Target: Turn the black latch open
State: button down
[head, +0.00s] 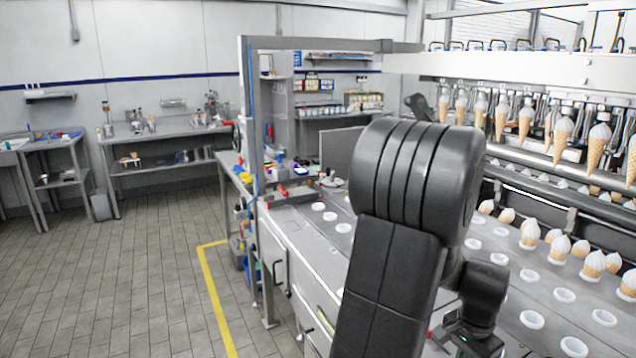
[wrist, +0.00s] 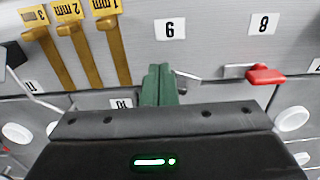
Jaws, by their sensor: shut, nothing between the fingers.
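My gripper (wrist: 158,84) shows in the wrist view as two green fingers pressed together, with nothing between them. They point at a grey metal panel with numbered labels. A black piece (wrist: 14,54), likely the black latch, is at the left edge of the wrist view, partly cut off. A thin metal rod runs down from it to the right. The fingers are well to its right and apart from it. In the head view my dark arm fills the middle and the fingers are hidden; I cannot make out the latch there.
A red handle (wrist: 266,75) on a metal rod is right of the fingers. Several brass-coloured gauge strips (wrist: 73,48) hang upper left. White caps (wrist: 292,119) sit at the lower sides. In the head view, ice cream cones (head: 527,116) hang at the right; tiled floor (head: 130,270) is clear at the left.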

dwell(0.3)
jog(key=shift+s+a+r, duration=0.15)
jog(key=shift+s+a, duration=0.15)
notch_tip(320, 180, up, 6)
jog(key=p, duration=0.4)
jog(key=shift+n, duration=0.3)
